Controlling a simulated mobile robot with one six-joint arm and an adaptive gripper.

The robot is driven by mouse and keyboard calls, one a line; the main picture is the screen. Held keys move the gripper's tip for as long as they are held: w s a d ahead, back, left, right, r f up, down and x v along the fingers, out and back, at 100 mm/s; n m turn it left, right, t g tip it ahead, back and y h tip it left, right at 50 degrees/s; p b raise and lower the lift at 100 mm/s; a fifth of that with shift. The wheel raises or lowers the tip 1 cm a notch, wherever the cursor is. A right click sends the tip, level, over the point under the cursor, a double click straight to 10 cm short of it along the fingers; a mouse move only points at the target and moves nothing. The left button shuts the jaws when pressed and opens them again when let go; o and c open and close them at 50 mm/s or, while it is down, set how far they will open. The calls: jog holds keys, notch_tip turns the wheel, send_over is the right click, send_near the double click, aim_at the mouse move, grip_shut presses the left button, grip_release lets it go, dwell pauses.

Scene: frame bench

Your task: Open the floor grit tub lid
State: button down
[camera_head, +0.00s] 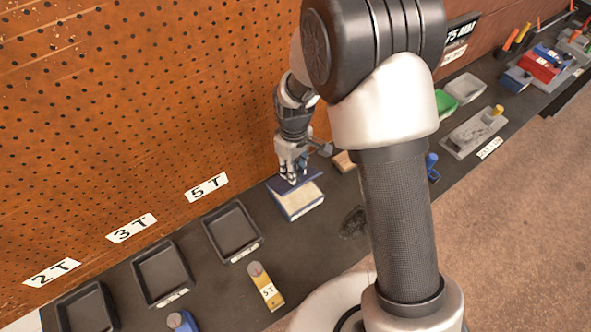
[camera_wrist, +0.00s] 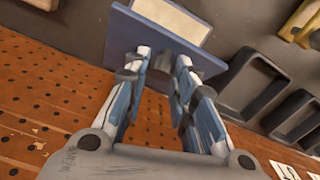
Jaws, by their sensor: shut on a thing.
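The floor grit tub (camera_head: 303,211) stands on the dark bench against the pegboard, a small pale and blue box with a pale surface showing at its top. Its blue lid (camera_head: 284,184) shows at the tub's back side, beneath my gripper (camera_head: 293,181). In the wrist view the blue lid (camera_wrist: 131,37) spans across my gripper's fingertips (camera_wrist: 162,60), with a pale patch beyond it. My gripper is shut on the lid's edge. The lid's exact angle and its hinge are hard to tell; the fingers hide part of it.
Black trays (camera_head: 232,232) line the bench to the left, with a yellow tagged piece (camera_head: 265,287) in front. A wooden block (camera_head: 344,161) lies just right of the tub. Green and grey bins (camera_head: 464,88) stand farther right. The pegboard (camera_head: 130,110) rises close behind.

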jog(key=shift+w+a+r, duration=0.2)
jog(key=shift+w+a, duration=0.1)
jog(key=shift+w, duration=0.35)
jog(key=c, duration=1.7)
grip_release()
jog(key=shift+o, duration=1.2)
jog(key=shift+w+f, duration=0.15)
jog(key=shift+o, duration=0.5)
jog(key=shift+s+d, duration=0.1)
jog(key=shift+s, duration=0.15)
